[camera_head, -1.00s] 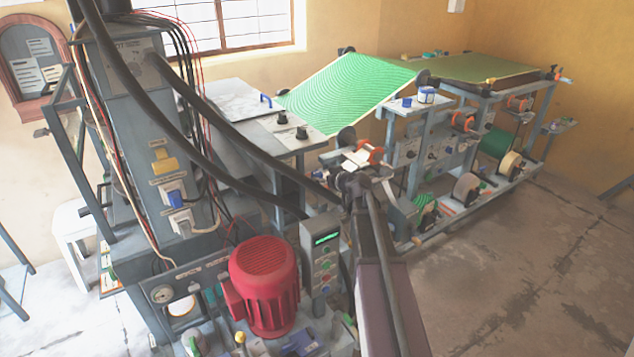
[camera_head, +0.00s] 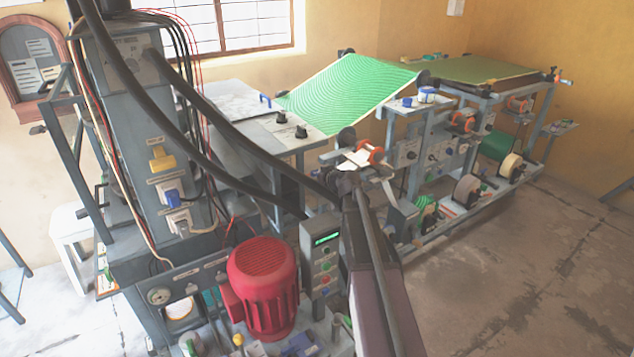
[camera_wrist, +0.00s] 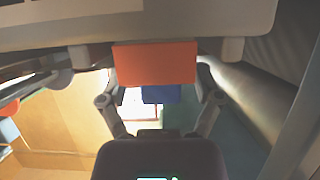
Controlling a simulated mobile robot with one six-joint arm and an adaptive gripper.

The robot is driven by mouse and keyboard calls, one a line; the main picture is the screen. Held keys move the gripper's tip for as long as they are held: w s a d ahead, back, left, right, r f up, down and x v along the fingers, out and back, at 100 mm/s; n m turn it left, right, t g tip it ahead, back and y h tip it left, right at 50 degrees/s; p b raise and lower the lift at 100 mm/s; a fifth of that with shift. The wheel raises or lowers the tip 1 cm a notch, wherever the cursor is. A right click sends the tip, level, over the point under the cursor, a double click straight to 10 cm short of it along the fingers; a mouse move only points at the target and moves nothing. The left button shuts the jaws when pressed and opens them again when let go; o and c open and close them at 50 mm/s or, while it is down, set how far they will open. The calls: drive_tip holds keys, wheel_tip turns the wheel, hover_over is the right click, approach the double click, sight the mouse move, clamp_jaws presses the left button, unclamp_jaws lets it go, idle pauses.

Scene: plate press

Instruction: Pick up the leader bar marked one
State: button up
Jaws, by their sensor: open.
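My gripper (camera_wrist: 160,92) is open in the wrist view, with one finger on each side of an orange-red block (camera_wrist: 154,63). A smaller blue block (camera_wrist: 160,94) shows just below the orange one. I cannot tell whether the fingers touch either block. No mark reading one is legible, so I cannot tell which thing is the leader bar. In the head view my arm reaches to the near end of the green sheet's table, and its end is partly hidden among white and orange parts.
A pale panel (camera_wrist: 60,22) spans the top of the wrist view, close to the gripper. In the head view a sloping green sheet (camera_head: 345,88) lies behind the arm. A red motor (camera_head: 264,285) stands left of the arm. Bare floor (camera_head: 520,275) lies to the right.

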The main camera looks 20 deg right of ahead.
sight(317, 172)
clamp_jaws()
idle(0.3)
drive_tip(key=shift+r, duration=0.1)
wheel_tip(317, 172, up, 3)
drive_tip(key=p, duration=0.3)
drive_tip(key=shift+r+p, duration=0.15)
drive_tip(key=shift+p, duration=0.15)
drive_tip(key=shift+s+r, duration=0.25)
drive_tip(key=shift+s, duration=0.05)
drive_tip(key=s+d+r+p, duration=0.1)
drive_tip(key=s, duration=1.4)
drive_tip(key=shift+s, duration=0.15)
